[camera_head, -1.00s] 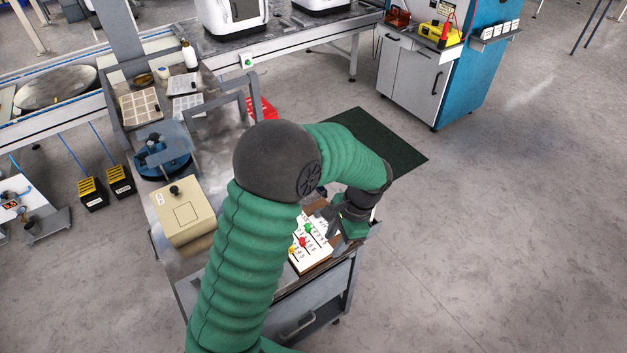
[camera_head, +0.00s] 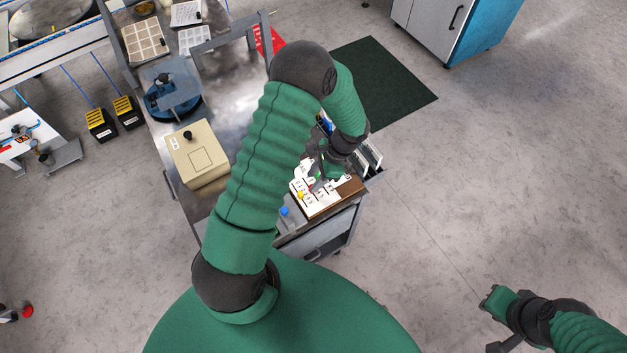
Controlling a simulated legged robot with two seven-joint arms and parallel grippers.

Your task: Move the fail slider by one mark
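A white board with sliders (camera_head: 322,206) lies on the cart's near right corner, on a brown base. It carries small coloured knobs: a yellow one (camera_head: 300,195), a red one (camera_head: 312,190) and a green one (camera_head: 318,178). The labels are too small to read, so I cannot tell which is the fail slider. My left gripper (camera_head: 321,182) points down at the board, close to the red and green knobs. Its fingertips are too small to show whether they are open or touch a knob. My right gripper (camera_head: 489,318) is at the lower right, over the floor, away from the board.
The metal cart (camera_head: 240,105) also holds a beige box (camera_head: 198,155), a blue round device (camera_head: 172,90) and a blue knob (camera_head: 284,211) left of the board. Dark upright holders (camera_head: 371,154) stand beyond the board. Floor on the right is clear around a dark mat (camera_head: 385,85).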

